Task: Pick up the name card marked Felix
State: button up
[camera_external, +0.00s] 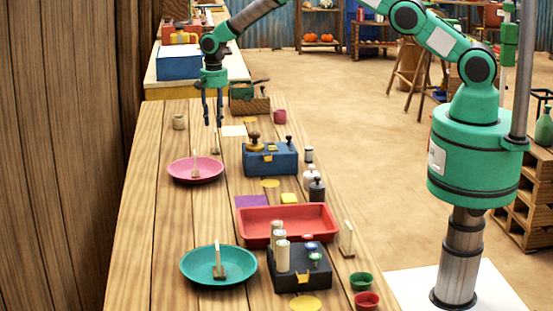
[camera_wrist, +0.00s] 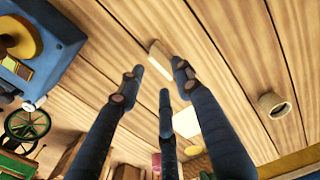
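No lettering is readable in either view, so I cannot tell which card is marked Felix. A small pale wooden card (camera_external: 214,149) stands on the table just below my gripper (camera_external: 213,122). It also shows in the wrist view (camera_wrist: 159,57), just beyond the tips of my gripper (camera_wrist: 160,76). The fingers are spread, empty and above the table. Similar upright wooden pieces stand on the pink plate (camera_external: 180,177), on the teal plate (camera_external: 196,275) and at the table's right edge (camera_external: 346,239). A flat white card (camera_external: 234,130) lies behind the small card.
A blue box (camera_external: 270,158) with a knob stands right of the small card. A stone-coloured cup (camera_external: 180,122) is at the back left and a pink cup (camera_external: 280,116) at the back right. A red tray (camera_external: 258,233) lies nearer the camera. Bare planks surround the small card.

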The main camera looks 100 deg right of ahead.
aim_at(215, 130)
jog(key=shift+f, duration=2.05)
jog(key=shift+s+f, duration=0.15)
jog(key=shift+f, duration=2.45)
jog(key=shift+c, duration=0.3)
grip_shut()
